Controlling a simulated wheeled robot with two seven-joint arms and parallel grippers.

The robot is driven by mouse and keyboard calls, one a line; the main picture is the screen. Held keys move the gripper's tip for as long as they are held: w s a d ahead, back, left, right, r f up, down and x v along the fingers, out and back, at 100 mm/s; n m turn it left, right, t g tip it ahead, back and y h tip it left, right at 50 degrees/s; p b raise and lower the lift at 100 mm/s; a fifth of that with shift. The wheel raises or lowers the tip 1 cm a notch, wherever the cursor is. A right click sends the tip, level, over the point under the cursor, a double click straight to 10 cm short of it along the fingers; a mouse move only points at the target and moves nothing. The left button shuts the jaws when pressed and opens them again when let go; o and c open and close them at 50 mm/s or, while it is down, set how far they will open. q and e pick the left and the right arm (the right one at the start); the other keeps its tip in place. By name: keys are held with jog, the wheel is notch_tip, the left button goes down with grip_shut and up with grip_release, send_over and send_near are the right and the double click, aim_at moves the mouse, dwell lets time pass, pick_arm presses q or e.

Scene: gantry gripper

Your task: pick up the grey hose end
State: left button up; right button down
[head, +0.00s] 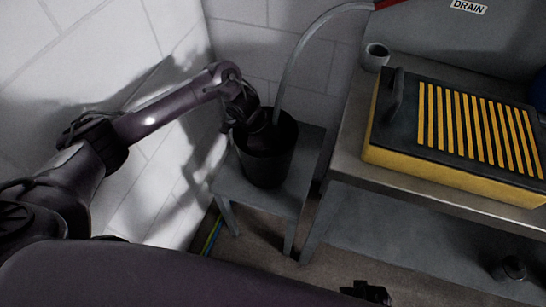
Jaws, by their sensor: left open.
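The grey hose (296,62) comes down in a curve from a red part at the top right, and its lower end goes into a dark bucket (264,166). The hose end itself is hidden by the bucket and my gripper. My left gripper (262,124) is at the bucket's mouth, pointing down, just left of the hose. It is open. I cannot tell whether its fingers touch the hose.
The bucket stands on a small grey stool (308,150). To the right, a grey bench (345,150) bears a yellow and black slatted box (410,165) and a small grey cup (375,56). A white wall (165,190) is close on the left.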

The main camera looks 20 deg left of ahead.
pick_arm(q)
jog(key=shift+f, duration=0.1)
jog(key=c, duration=1.1)
